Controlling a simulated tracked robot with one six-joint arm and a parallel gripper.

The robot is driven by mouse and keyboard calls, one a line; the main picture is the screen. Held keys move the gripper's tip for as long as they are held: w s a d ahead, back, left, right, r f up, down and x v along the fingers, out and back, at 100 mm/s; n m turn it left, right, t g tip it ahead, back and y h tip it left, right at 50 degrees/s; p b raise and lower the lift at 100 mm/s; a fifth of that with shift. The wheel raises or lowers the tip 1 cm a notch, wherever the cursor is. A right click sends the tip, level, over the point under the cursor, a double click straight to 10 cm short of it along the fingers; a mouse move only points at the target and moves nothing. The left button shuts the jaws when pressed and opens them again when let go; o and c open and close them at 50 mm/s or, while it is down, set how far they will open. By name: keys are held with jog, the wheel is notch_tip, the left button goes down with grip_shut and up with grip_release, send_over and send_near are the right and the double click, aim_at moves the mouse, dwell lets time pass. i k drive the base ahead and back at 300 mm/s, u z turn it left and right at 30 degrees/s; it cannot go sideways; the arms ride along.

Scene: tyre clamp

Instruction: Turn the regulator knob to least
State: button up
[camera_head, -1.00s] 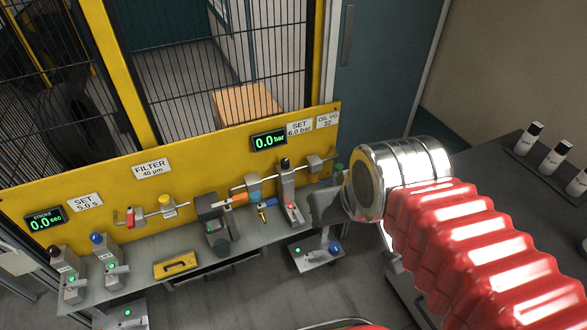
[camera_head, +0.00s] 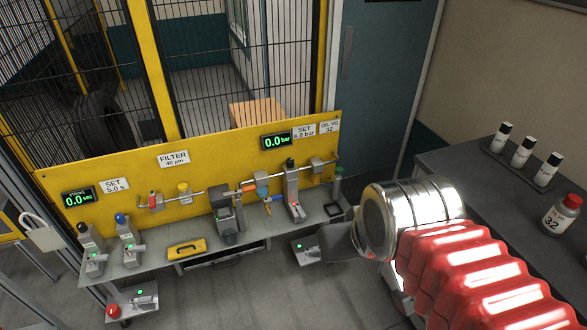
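The air line with its fittings runs along the yellow panel (camera_head: 110,178). Below the green 0.0 bar display (camera_head: 276,141) and the SET 6.0 bar label (camera_head: 304,131) is an orange and blue fitting (camera_head: 262,187). To its right stands a grey upright unit (camera_head: 292,188) with a black top. I cannot tell for sure which part is the regulator knob, nor its setting. My gripper (camera_head: 343,241) shows as a dark grey shape at the end of my arm, in front of the bench's right end and apart from the fittings. Its fingers cannot be made out.
A grey bench (camera_head: 145,258) carries a yellow-topped case (camera_head: 187,249) and two levered units at left. A grey-black filter unit (camera_head: 224,212) stands mid-bench. A dark side table (camera_head: 470,165) at right holds several bottles. Wire mesh rises behind the panel.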

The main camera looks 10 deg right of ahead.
aim_at(290, 161)
jog(key=k, duration=0.45)
jog(key=z, duration=0.6)
jog(key=i, duration=1.55)
jog(key=u, duration=1.5)
